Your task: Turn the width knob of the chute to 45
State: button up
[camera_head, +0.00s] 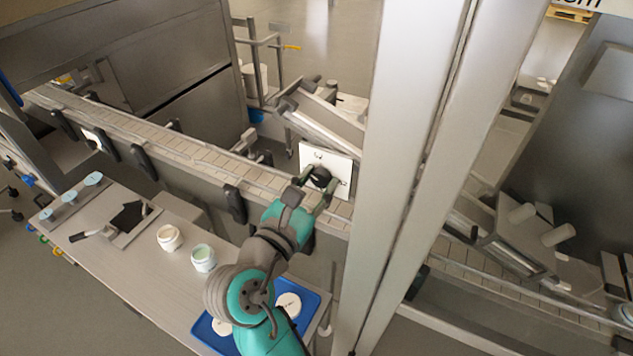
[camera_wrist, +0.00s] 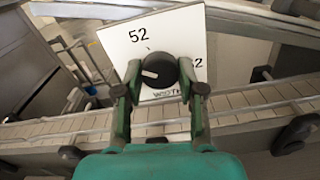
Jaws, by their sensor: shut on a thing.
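The black width knob (camera_wrist: 158,70) sits on a white plate (camera_wrist: 195,38) marked "52" at the upper left. Another number, ending in "2", is partly hidden at the right, and the word "WIDTH" is partly covered below. A pale mark on the knob points left in the wrist view. In the head view, the knob (camera_head: 320,175) and white plate (camera_head: 327,157) stand beside the conveyor. My gripper (camera_head: 318,185) is shut on the knob, one finger on each side; it also shows in the wrist view (camera_wrist: 160,78).
The conveyor (camera_head: 190,145) runs behind my arm, with its rail close under my gripper. A table (camera_head: 130,270) in front holds two jars (camera_head: 203,257) and a blue tray (camera_head: 307,300). A tall pale post (camera_head: 405,150) stands just right of the plate.

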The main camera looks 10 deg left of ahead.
jog(key=n, duration=0.3)
jog(key=shift+f+n, duration=0.1)
jog(key=shift+n, duration=2)
jog(key=o, duration=1.1)
jog(key=shift+o, duration=0.2)
jog(key=v, duration=1.2)
